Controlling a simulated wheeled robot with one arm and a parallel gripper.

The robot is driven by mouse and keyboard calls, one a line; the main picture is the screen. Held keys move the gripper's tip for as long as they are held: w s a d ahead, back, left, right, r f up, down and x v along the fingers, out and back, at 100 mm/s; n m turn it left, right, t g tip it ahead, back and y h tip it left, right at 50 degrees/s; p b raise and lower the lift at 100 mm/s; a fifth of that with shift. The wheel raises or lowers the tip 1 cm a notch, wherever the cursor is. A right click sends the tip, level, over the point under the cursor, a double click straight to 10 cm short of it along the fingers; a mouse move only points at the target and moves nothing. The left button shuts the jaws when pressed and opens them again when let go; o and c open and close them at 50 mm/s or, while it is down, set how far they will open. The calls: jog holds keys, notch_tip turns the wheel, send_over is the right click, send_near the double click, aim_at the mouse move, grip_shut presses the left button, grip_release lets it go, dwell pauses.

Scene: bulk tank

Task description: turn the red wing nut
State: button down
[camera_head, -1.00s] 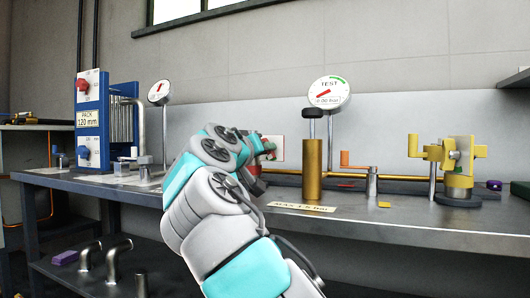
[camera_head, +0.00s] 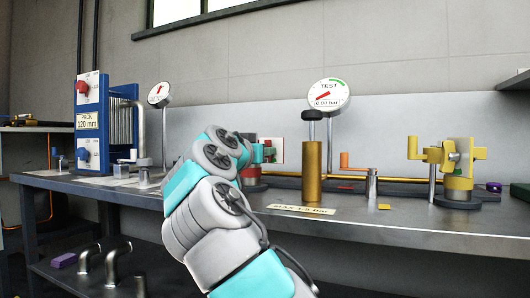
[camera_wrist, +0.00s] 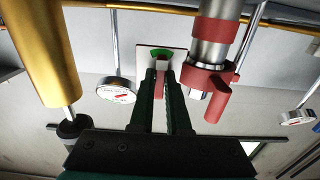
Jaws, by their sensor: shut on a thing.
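The red wing nut (camera_wrist: 217,103) shows in the wrist view on a steel and red fitting, just right of my fingers. A red lug points down from its collar. My gripper (camera_wrist: 161,68) has dark green fingers, close together, with a narrow gap. A small red part shows between the fingertips, against a white and green plate (camera_wrist: 175,56) behind. The grip itself is partly hidden by the fingers. In the head view my arm hides most of the fitting; only its red lower part (camera_head: 250,174) and base show.
A brass cylinder (camera_head: 312,172) with a black knob stands close to the right of my gripper. An orange-handled valve (camera_head: 358,165) and a yellow fitting (camera_head: 458,160) are further right. A test gauge (camera_head: 329,93) is behind. A blue plate pack (camera_head: 90,122) stands left.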

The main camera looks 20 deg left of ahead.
jog(key=c, duration=0.9)
grip_release()
jog(key=s, duration=0.5)
jog(key=s+b, duration=0.1)
jog(key=s, duration=0.1)
jog(key=shift+s+a, duration=0.3)
jog(key=shift+s, duration=0.1)
